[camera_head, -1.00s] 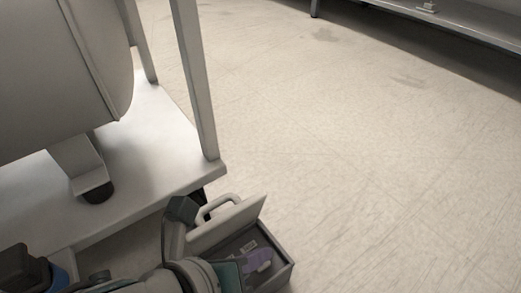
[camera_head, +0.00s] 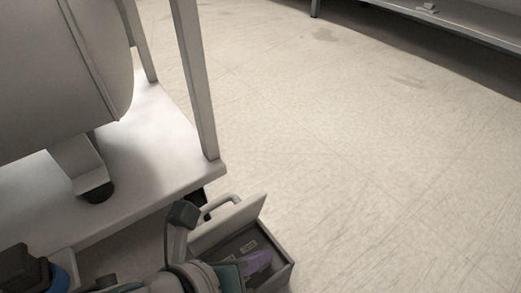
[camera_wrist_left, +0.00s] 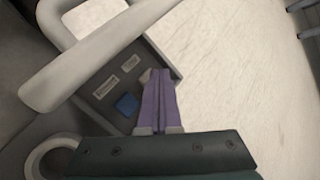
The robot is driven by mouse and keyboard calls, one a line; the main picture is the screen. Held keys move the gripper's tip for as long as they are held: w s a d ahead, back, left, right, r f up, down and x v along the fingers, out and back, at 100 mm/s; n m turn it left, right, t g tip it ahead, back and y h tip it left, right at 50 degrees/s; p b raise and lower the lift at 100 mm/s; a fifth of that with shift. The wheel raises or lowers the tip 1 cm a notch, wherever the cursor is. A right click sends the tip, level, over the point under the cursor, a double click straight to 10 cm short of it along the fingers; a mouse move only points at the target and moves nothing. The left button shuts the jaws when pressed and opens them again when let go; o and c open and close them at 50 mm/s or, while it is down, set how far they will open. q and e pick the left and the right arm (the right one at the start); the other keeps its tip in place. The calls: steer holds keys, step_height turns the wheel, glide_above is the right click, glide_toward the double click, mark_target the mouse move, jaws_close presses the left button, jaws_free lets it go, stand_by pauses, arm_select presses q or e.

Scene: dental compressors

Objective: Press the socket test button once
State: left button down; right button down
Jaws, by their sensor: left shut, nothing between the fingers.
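A grey open box (camera_head: 284,275) with a raised pale lid (camera_head: 230,222) sits at the bottom of the head view. In the left wrist view, the box's dark panel (camera_wrist_left: 98,101) bears a blue square button (camera_wrist_left: 126,104) and two small pale labels. I take this button to be the socket test button. My left gripper (camera_wrist_left: 161,74) has purple fingers, shut and empty. The fingers reach over the panel just right of the blue button. In the head view the gripper (camera_head: 258,262) is over the box's inside, and the button is hidden there.
A large pale tank (camera_head: 60,60) stands on a white platform (camera_head: 140,185) with upright posts (camera_head: 195,80) left of the box. The pale floor (camera_head: 370,170) to the right is clear. A low shelf (camera_head: 470,20) is at the far top right.

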arm_select(q)
steer(key=shift+f, duration=0.45)
stand_by(0.6)
steer(key=shift+r, duration=0.1)
steer(key=shift+r+p, duration=0.75)
steer(key=shift+p, duration=0.2)
step_height(320, 180, up, 5)
steer(key=p, duration=0.5)
steer(key=shift+r, duration=0.15)
stand_by(0.4)
